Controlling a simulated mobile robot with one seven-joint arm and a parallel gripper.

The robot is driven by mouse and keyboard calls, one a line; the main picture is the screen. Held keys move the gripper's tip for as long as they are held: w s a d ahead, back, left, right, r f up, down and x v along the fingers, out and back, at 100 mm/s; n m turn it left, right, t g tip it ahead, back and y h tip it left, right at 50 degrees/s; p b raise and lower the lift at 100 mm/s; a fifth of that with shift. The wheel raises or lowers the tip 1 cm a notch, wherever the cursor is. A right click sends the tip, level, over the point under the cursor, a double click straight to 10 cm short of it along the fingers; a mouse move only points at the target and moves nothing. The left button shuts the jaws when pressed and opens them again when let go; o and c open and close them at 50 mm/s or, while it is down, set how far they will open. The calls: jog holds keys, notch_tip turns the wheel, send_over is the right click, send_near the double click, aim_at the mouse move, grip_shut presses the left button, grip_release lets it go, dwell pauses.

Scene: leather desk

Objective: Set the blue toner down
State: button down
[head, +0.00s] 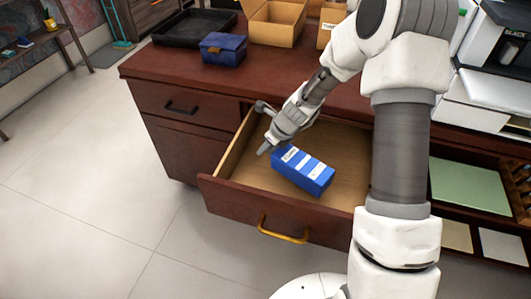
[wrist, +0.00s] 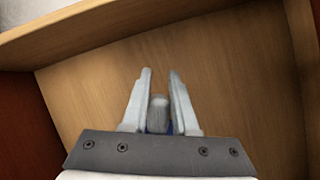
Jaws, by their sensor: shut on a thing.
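The blue toner (head: 305,172) is a blue box with white labels, inside the open drawer (head: 335,146) in the head view. My gripper (head: 268,146) reaches down into the drawer at the toner's upper left end. In the wrist view its two fingers (wrist: 160,88) stand a little apart with a grey rounded piece between them. A sliver of the blue toner (wrist: 170,128) shows at their base. The gripper is shut on the toner. Most of the toner is hidden in the wrist view, and I cannot tell whether its underside touches the drawer floor.
The drawer's front panel has a yellow handle (head: 283,230). The drawer floor around the toner looks clear. On the desk (head: 190,77) stand a blue case (head: 223,48), a black tray (head: 190,30) and a cardboard box (head: 275,25). A printer (head: 498,85) is at right.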

jog(key=shift+f, duration=0.6)
jog(key=shift+f+b, duration=0.45)
jog(key=shift+f, duration=0.1)
jog(key=shift+f, duration=0.1)
jog(key=c, duration=0.7)
grip_release()
